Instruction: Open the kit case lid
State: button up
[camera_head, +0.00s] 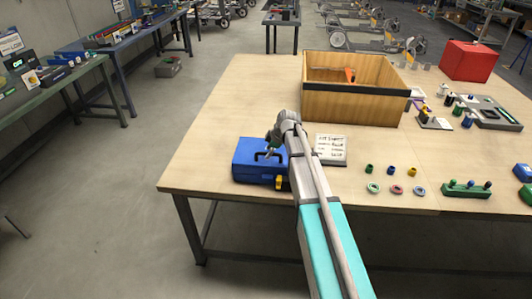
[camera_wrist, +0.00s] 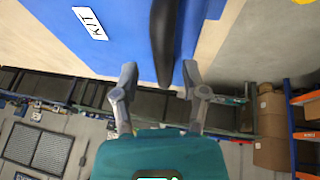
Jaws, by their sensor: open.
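The blue kit case (camera_head: 252,172) stands near the front left of the wooden table. Its lid looks shut, and a yellow latch (camera_head: 282,184) shows at its right front. My gripper (camera_head: 271,150) is over the top of the case and hides part of it. In the wrist view the blue surface of the case (camera_wrist: 122,40) carries a white KIT label (camera_wrist: 90,23). My gripper's fingers (camera_wrist: 159,75) are open there, with the end of the dark handle (camera_wrist: 163,40) between or just beyond the tips. I cannot tell whether they touch it.
A white note card (camera_head: 331,148) lies right of the case. Small coloured pegs and rings (camera_head: 396,189) lie farther right. A wooden bin (camera_head: 352,98) with a dark front edge stands behind, and a red box (camera_head: 468,61) stands at the back right. The table left of the bin is clear.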

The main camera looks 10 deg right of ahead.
grip_shut()
